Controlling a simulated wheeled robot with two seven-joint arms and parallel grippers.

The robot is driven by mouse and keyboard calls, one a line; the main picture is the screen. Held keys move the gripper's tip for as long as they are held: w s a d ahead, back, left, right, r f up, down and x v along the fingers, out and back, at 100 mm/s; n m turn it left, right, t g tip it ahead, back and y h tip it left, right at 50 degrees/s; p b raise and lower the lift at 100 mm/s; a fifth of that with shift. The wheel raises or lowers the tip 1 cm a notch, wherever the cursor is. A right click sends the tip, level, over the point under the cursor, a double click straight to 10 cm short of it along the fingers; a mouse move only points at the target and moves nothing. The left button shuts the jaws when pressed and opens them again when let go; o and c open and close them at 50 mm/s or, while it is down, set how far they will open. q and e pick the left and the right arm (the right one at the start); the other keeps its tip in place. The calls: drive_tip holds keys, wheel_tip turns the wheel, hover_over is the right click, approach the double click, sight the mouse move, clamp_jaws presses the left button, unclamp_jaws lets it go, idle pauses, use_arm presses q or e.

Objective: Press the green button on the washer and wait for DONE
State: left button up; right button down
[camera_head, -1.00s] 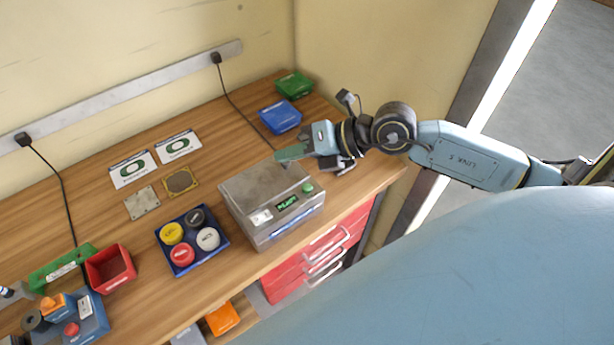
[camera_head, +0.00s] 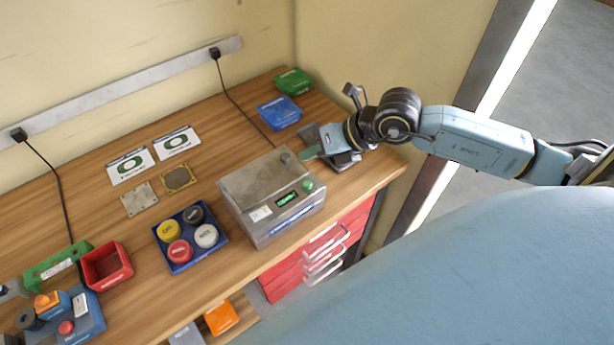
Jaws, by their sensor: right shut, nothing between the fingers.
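The washer (camera_head: 256,221) is a grey metal box on the wooden bench, its lid (camera_head: 258,178) down. On its sloped front, a small display (camera_head: 287,199) shows green lettering too small to read. The round green button (camera_head: 308,185) is to the right of the display and is uncovered. My right gripper (camera_head: 308,154) reaches in from the right, shut and empty. Its greenish fingertips are near the washer's back right corner, beyond the green button in the picture and apart from it. My left gripper is not in view.
A blue tray (camera_head: 218,241) with several coloured round caps is left of the washer. A blue bin (camera_head: 279,113) and a green bin (camera_head: 294,81) stand behind. A red bin (camera_head: 107,266) is at the left. Red drawers (camera_head: 287,277) are below the bench edge.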

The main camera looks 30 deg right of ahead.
drive_tip(key=b, duration=0.4)
hover_over(312, 187)
wheel_tip(312, 187, down, 6)
drive_tip(key=shift+r, duration=0.25)
drive_tip(key=shift+f, duration=0.55)
drive_tip(key=shift+f+b, duration=0.1)
drive_tip(key=shift+b, duration=0.2)
idle(0.7)
drive_tip(key=shift+f, duration=0.3)
drive_tip(key=shift+f+b, duration=0.5)
idle(0.7)
drive_tip(key=shift+r, duration=0.15)
drive_tip(key=shift+r+p, duration=0.8)
drive_tip(key=shift+p, duration=0.05)
